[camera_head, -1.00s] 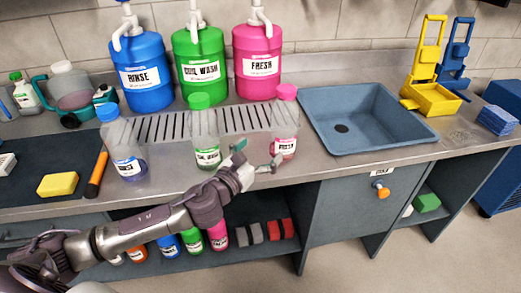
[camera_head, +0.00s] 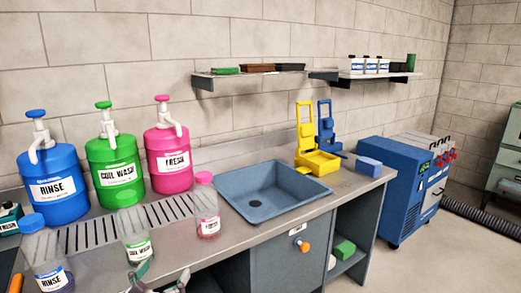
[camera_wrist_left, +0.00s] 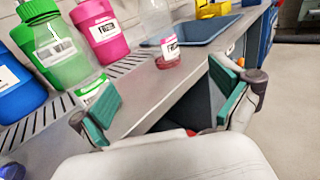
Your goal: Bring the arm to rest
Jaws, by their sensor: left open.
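My left gripper (camera_head: 155,280) shows at the bottom edge of the head view, in front of the counter, with its arm cut off by the frame. In the left wrist view its two green-padded fingers (camera_wrist_left: 165,103) are wide apart with nothing between them. The clear bottle with a green label (camera_head: 138,243) stands upright just behind the gripper in the head view. The pink-capped bottle (camera_head: 208,212) stands on the counter to the right; its lower part also shows beyond the fingers in the left wrist view (camera_wrist_left: 169,60). My right gripper is not in view.
A blue-capped bottle (camera_head: 50,262) stands at the left. Blue (camera_head: 54,190), green (camera_head: 115,172) and pink (camera_head: 168,158) pump jugs line the back. A blue-grey sink (camera_head: 258,207) is right of them. Open floor (camera_head: 400,262) lies in front at the right.

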